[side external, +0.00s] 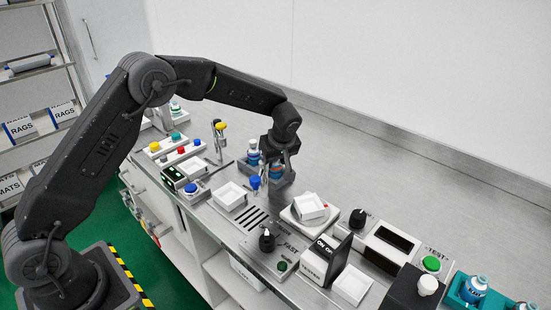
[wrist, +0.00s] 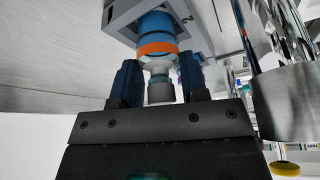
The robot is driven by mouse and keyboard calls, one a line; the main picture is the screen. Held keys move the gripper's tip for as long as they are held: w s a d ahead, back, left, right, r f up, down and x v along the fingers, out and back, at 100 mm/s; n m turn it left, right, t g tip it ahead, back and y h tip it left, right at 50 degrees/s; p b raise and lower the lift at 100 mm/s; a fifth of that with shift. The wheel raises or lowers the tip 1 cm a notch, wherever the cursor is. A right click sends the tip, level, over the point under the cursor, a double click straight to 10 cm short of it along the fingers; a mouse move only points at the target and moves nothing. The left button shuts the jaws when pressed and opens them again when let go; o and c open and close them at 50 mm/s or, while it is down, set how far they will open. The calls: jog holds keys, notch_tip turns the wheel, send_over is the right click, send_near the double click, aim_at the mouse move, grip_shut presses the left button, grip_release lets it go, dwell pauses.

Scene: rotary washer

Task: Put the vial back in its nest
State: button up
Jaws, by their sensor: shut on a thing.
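A vial with a blue body and an orange band (wrist: 156,46) shows in the wrist view. Its pale neck and cap are between the two fingers of my gripper (wrist: 160,78), which is shut on it. The vial's far end meets a grey block (wrist: 122,16), the nest; how deep it sits cannot be told. In the side external view my gripper (side external: 277,156) is over the blue-grey nest block (side external: 284,183), with the vial (side external: 276,171) below it, partly hidden. A second blue-and-white vial (side external: 254,155) stands just left of my gripper.
A blue-topped post (side external: 255,183) and a white tray (side external: 229,196) are close in front. A metal stand with a yellow knob (side external: 221,127) is to the left. A dial panel (side external: 267,240) and a tester (side external: 325,258) are nearer. The bench behind (side external: 400,180) is clear.

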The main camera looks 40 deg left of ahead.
jog(key=o, duration=1)
jog(key=s+d+r+m, duration=0.1)
jog(key=s+r, duration=0.2)
jog(key=r, duration=0.3)
jog(key=s+d+r+m+h, duration=0.1)
jog(key=s+r, duration=0.1)
jog(key=r, duration=0.4)
jog(key=s+d+r+m, duration=0.1)
jog(key=s+d+r, duration=0.15)
jog(key=r, duration=0.35)
jog(key=s+m+t+h, duration=0.3)
jog(key=s+m, duration=0.7)
jog(key=s, duration=1.7)
jog(key=shift+r+t, duration=0.35)
jog(key=shift+t, duration=0.05)
